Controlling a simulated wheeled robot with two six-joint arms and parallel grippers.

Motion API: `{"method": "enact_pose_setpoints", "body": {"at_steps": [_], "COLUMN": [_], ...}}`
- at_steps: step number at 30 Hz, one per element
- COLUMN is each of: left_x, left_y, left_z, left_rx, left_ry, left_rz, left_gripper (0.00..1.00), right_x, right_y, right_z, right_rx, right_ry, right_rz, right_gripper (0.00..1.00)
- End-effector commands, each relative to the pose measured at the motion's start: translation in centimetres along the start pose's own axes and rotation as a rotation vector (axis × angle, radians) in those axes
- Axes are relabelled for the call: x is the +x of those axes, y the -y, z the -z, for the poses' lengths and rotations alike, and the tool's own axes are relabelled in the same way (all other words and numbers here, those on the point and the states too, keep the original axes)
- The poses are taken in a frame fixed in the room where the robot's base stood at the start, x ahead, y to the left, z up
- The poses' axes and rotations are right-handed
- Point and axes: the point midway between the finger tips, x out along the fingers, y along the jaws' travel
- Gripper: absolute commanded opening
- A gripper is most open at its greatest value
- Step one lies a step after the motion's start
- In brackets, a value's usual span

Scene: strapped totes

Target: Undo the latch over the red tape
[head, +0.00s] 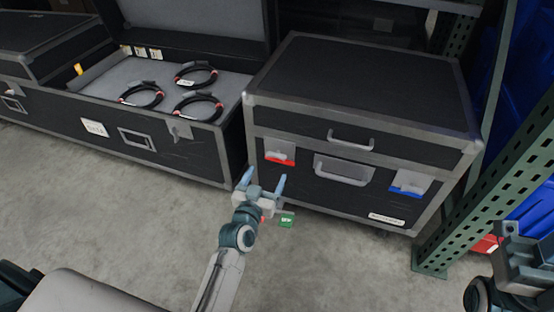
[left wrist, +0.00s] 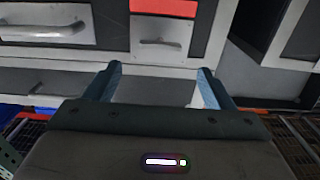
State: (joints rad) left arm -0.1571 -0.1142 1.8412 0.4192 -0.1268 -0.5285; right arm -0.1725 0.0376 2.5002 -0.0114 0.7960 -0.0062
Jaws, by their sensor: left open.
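The closed black case (head: 360,95) with grey metal edging stands right of centre. On its front, a pale metal latch (head: 281,146) sits over red tape (head: 280,159). In the left wrist view, the latch plate (left wrist: 160,42) appears beside the red tape (left wrist: 165,7), ahead of my fingers. My left gripper (head: 263,180) is open and empty, below and left of the latch in the head view, not touching it. Part of my right arm's end (head: 520,262) shows at the lower right; its jaw state is unclear.
A second latch over blue tape (head: 408,189) and a handle (head: 343,170) are on the same front. An open case (head: 165,157) with several coiled cables stands left. A green rack post (head: 485,190) stands right. A green tag (head: 287,220) shows near the floor. Floor in front is clear.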

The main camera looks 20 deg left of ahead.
Motion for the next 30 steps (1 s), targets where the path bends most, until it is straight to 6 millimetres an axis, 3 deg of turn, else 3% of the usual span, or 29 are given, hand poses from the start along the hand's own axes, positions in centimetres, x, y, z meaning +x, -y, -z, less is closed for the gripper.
{"method": "enact_pose_setpoints", "body": {"at_steps": [9,15,27,30], "left_x": [6.1,8.6,9.4,9.4], "left_y": [0.0,0.0,0.0,0.0], "left_z": [0.2,0.0,0.0,0.0], "left_rx": [0.002,0.001,0.001,0.001], "left_ry": [-0.001,0.002,0.002,0.002], "left_rz": [0.0,-0.001,0.0,0.0], "left_gripper": [0.76,0.76,0.76,0.59], "right_x": [0.6,0.6,0.6,0.6], "right_y": [0.0,-0.1,-0.1,-0.1], "right_z": [-0.1,-0.1,-0.1,-0.1], "right_rx": [0.006,0.007,0.007,0.007], "right_ry": [0.008,0.009,0.009,0.009], "right_rz": [0.007,0.008,0.008,0.008], "right_gripper": [0.36,0.36,0.36,0.36]}}
